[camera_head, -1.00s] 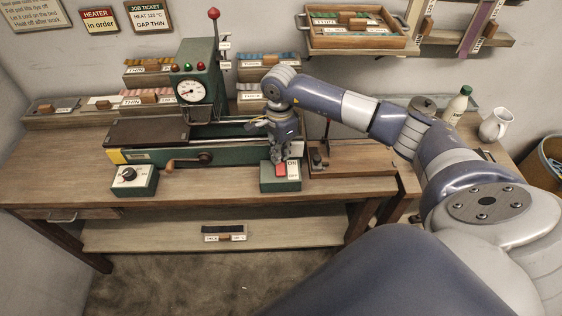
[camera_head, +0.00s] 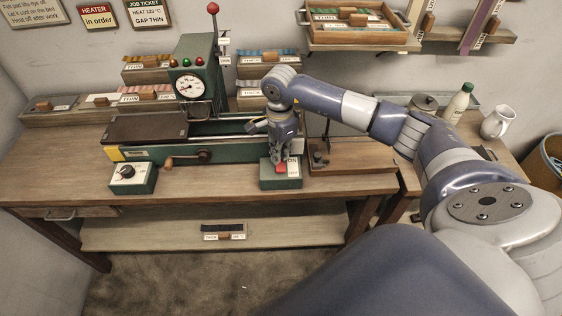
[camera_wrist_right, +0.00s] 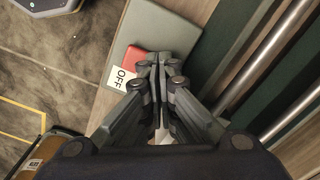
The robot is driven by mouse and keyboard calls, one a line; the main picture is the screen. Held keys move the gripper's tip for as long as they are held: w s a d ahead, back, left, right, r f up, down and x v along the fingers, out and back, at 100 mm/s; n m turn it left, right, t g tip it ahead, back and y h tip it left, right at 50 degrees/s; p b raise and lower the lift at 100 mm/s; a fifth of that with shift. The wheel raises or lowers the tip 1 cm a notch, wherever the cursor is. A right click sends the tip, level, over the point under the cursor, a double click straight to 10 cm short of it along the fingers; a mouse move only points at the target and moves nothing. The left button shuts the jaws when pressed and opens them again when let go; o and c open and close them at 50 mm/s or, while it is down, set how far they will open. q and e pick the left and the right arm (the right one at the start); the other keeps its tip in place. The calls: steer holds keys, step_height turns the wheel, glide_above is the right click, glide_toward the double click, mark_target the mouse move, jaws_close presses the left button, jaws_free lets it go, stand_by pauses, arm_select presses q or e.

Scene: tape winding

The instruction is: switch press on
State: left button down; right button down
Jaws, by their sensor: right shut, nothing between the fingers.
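The green press (camera_head: 190,95) stands at the back of the bench, with a round gauge, a red-knobbed lever and small red and green lamps on top. The switch box (camera_head: 281,183) is green and sits at the bench's front edge, with ON and OFF labels and a red rocker (camera_head: 281,169). My right gripper (camera_head: 277,161) is shut and empty, pointing down at the box. In the right wrist view the closed fingertips (camera_wrist_right: 160,62) are over the box beside the red rocker (camera_wrist_right: 133,58) and the OFF label. Whether they touch it I cannot tell. My left gripper is out of view.
A dial box (camera_head: 133,178) stands at the front left of the bench. A wooden stand (camera_head: 350,157) is right of the switch box. A bottle (camera_head: 458,103) and a white jug (camera_head: 497,123) stand farther right. Labelled trays line the back.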

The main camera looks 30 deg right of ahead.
steer(key=shift+s+f, duration=0.1)
steer(key=shift+f, duration=0.1)
steer(key=shift+r, duration=0.2)
steer(key=shift+r+p, duration=0.6)
steer(key=shift+r, duration=0.35)
steer(key=shift+r+p, duration=1.25)
steer(key=shift+r, duration=1.15)
steer(key=shift+a, duration=0.1)
